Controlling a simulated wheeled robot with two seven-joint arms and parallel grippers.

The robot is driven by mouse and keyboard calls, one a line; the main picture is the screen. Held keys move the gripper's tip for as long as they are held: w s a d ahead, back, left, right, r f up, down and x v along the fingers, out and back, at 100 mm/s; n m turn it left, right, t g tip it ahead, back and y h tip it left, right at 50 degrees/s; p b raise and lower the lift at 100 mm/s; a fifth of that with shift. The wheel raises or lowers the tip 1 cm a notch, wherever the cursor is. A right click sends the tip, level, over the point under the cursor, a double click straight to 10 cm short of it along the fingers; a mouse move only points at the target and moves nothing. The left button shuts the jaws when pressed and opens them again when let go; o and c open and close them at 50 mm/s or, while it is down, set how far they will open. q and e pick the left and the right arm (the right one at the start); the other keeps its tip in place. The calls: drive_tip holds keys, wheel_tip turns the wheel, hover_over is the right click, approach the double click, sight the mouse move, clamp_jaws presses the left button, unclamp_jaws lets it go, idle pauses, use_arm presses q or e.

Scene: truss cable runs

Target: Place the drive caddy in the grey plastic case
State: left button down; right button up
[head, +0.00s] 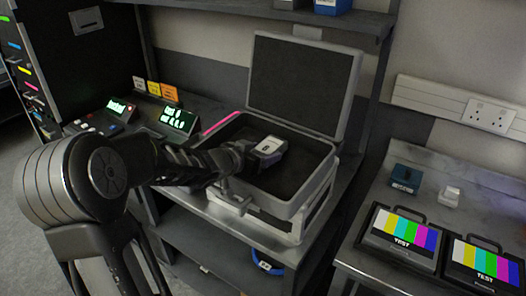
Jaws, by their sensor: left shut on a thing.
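The drive caddy (270,146) is a small dark block with a pale label on top. My left gripper (250,152) is shut on it at its left end; the fingers are small and partly hidden. The grey plastic case (291,209) stands open on the bench, its lid (304,85) raised at the back. The caddy is over the case's dark interior, apart from the walls as seen; I cannot tell how far above the floor it is. My arm hides part of the case's left side. My right gripper is not in view.
A pink strip (221,123) lies at the case's left rim. Lit displays (178,117) stand to the left. On the right bench are two TEST monitors (402,238), a blue box (406,178) and a white block (449,196). A shelf (270,13) runs above the lid.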

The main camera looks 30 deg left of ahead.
use_arm(q)
drive_tip(key=shift+c, duration=1.6)
unclamp_jaws()
drive_tip(key=shift+d+f, duration=0.1)
drive_tip(key=shift+f, duration=0.15)
drive_tip(key=shift+r, duration=0.1)
drive_tip(key=shift+w+r+p, duration=0.1)
drive_tip(key=shift+r+p, duration=0.4)
drive_tip(key=shift+r, duration=0.1)
drive_tip(key=p+v, duration=0.2)
drive_tip(key=v, duration=1)
